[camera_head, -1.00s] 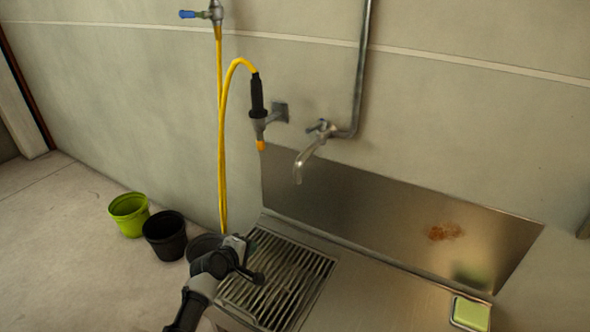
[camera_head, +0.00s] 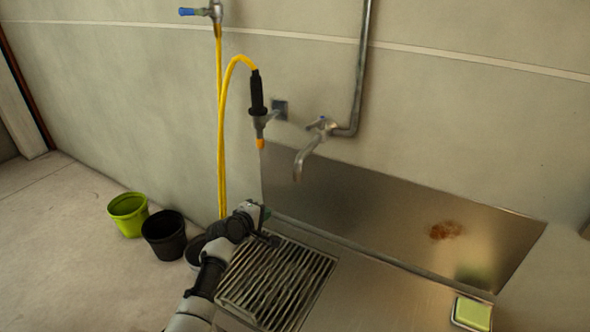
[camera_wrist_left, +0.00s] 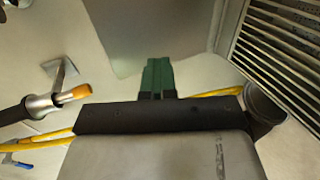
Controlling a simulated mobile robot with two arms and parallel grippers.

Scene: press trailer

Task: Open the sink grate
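The sink grate (camera_head: 278,283) is a grid of dark metal slats lying flat at the left end of the steel sink. It also shows at the upper right of the left wrist view (camera_wrist_left: 282,38). My left gripper (camera_head: 264,213) is over the grate's far left corner, near the wall. In the left wrist view its green fingers (camera_wrist_left: 158,77) are together with nothing between them. They are apart from the grate, which lies off to their right. My right gripper is in neither view.
The steel counter (camera_head: 385,295) has a rusty stain on its backsplash (camera_head: 400,215) and a green sponge (camera_head: 472,313) at right. A tap (camera_head: 308,157) and yellow hose (camera_head: 222,130) are on the wall. Green (camera_head: 128,214) and black (camera_head: 164,236) pots stand left.

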